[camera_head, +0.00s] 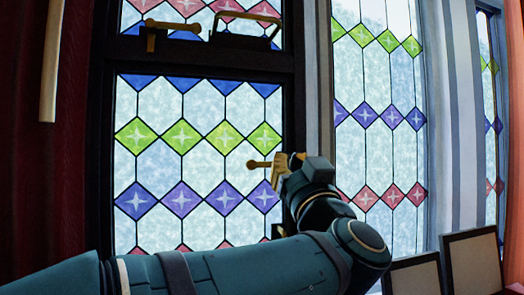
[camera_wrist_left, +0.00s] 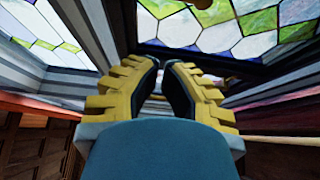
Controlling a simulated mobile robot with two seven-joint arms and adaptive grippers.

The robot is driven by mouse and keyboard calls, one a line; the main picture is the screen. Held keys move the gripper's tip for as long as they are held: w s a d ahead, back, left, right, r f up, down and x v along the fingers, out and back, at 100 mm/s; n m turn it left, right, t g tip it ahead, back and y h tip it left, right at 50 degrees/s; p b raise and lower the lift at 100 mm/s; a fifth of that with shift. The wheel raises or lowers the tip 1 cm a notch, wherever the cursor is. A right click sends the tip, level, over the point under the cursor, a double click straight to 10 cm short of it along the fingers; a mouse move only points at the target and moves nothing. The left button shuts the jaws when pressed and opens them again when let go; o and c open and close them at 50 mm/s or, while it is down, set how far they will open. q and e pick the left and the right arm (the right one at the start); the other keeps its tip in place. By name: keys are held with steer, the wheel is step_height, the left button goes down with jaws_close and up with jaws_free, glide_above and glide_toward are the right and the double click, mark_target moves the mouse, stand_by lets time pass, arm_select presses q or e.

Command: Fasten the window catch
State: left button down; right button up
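The stained-glass window has a dark frame (camera_head: 296,110). A brass catch handle (camera_head: 262,164) with a round knob sticks out to the left at the right edge of the lower pane. My left gripper (camera_head: 294,160) is beside it, at its right end; my own wrist partly hides this spot, and I cannot tell if they touch. In the left wrist view the yellow fingers (camera_wrist_left: 168,68) stand apart with a narrow empty gap. A bit of brass (camera_wrist_left: 200,3) shows at the top edge, beyond the fingertips. My right gripper is not in view.
Two framed boards (camera_head: 474,262) stand at the lower right. A dark red curtain (camera_head: 60,170) hangs at the left, an orange one (camera_head: 514,130) at the right.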

arm_select(q)
steer(key=shift+w+a+r+p, duration=0.35)
steer(key=shift+w+a, duration=0.15)
steer(key=shift+w, duration=0.95)
steer(key=shift+w+a+r+p, duration=0.3)
steer(key=shift+w+a+p, duration=0.15)
steer(key=shift+w, duration=1)
steer(key=shift+w+a+r+p, duration=0.35)
steer(key=shift+w+a, duration=0.2)
steer(key=shift+w, duration=0.9)
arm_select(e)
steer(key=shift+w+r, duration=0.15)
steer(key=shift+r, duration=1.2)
arm_select(q)
steer(key=shift+a+f+n+y, duration=0.1)
steer(key=shift+a+n+y, duration=0.05)
steer(key=shift+n+y, duration=0.2)
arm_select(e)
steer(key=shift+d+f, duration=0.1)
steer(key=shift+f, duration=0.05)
